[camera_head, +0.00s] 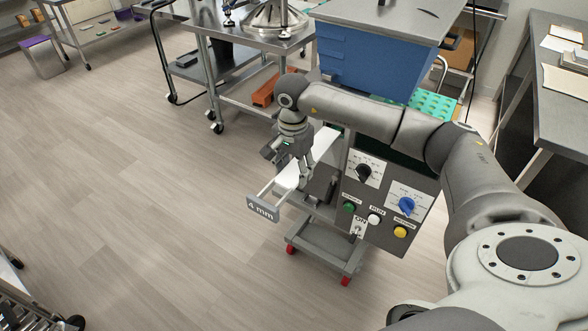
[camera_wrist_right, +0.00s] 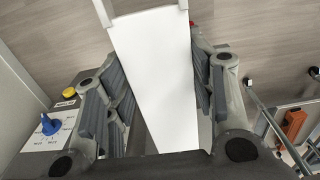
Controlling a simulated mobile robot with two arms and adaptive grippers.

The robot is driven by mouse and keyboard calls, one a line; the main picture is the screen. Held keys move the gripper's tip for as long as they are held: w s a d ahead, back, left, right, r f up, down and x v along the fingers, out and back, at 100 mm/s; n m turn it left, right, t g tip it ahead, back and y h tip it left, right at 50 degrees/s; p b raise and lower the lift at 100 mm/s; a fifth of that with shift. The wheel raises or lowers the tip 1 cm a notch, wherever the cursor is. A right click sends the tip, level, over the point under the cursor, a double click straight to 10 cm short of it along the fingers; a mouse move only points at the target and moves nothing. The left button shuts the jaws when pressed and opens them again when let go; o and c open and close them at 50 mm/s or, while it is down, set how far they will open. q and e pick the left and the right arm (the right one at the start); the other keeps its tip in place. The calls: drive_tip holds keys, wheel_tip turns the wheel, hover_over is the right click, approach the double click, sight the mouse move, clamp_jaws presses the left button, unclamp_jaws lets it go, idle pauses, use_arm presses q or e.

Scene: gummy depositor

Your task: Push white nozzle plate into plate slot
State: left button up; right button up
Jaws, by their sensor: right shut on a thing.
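The white nozzle plate (camera_head: 324,146) lies along the left side of the depositor machine (camera_head: 398,180), with its grey "4 mm" end label (camera_head: 262,208) sticking out toward the front left. My right gripper (camera_head: 290,162) is over the plate, fingers pointing down, and is shut on it. In the right wrist view the white plate (camera_wrist_right: 157,75) runs between the two fingers (camera_wrist_right: 163,88). The plate slot is largely hidden by my gripper and the machine's panel, so how deep the plate sits cannot be told. My left gripper is not in view.
The control panel has a black dial (camera_head: 363,172), a blue dial (camera_head: 407,205) and coloured buttons beside my gripper. A blue bin (camera_head: 362,60) and a metal cart (camera_head: 240,85) stand behind. The floor (camera_head: 130,200) at left is clear.

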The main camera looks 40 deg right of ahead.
sight(318, 145)
idle(0.4)
drive_tip(key=shift+w+d+b, duration=0.25)
drive_tip(key=shift+d+b, duration=0.05)
drive_tip(key=shift+d, duration=0.35)
drive_tip(key=shift+w+d+b, duration=0.25)
drive_tip(key=shift+w+d, duration=0.05)
drive_tip(key=shift+d, duration=0.3)
drive_tip(key=shift+w+d+b, duration=0.25)
drive_tip(key=shift+d+b, duration=0.05)
drive_tip(key=shift+d, duration=0.35)
drive_tip(key=shift+w+d, duration=0.3)
drive_tip(key=shift+d, duration=0.6)
drive_tip(key=shift+w+d, duration=0.1)
drive_tip(key=shift+w+d+b, duration=0.25)
drive_tip(key=shift+w+d, duration=0.1)
drive_tip(key=shift+d, duration=0.55)
drive_tip(key=shift+w+d+b, duration=0.25)
drive_tip(key=shift+w+d, duration=0.15)
drive_tip(key=shift+d, duration=0.45)
drive_tip(key=shift+w+d+b, duration=0.25)
drive_tip(key=shift+w+d, duration=0.1)
drive_tip(key=shift+d, duration=0.55)
